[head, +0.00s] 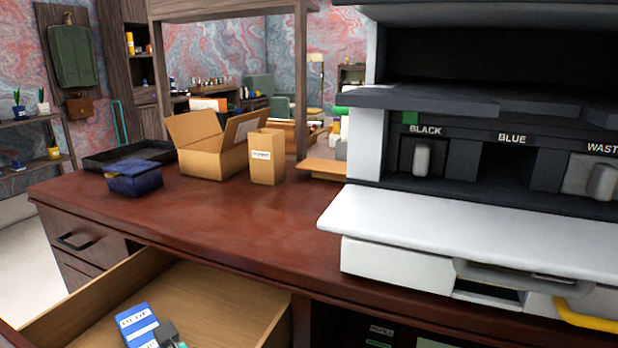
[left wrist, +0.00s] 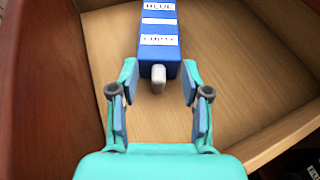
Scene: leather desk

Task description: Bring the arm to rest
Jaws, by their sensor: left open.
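A blue cartridge (left wrist: 158,52) with white labels, one reading EMPTY, lies in an open wooden drawer. In the head view the blue cartridge (head: 137,325) shows at the lower left. My left gripper (left wrist: 159,78) is open, with its teal fingers apart on either side of the cartridge's pale end knob (left wrist: 158,77). In the head view only a small part of what seems to be this gripper shows at the bottom edge. My right gripper is not in view.
Wooden walls of the drawer (head: 225,295) surround the cartridge. On the red-brown desk (head: 250,215) stand a dark blue box (head: 134,180), a black tray (head: 110,157), an open carton (head: 205,150) and a cardboard box (head: 267,160). A white-and-dark machine (head: 480,225) with labelled bays fills the right.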

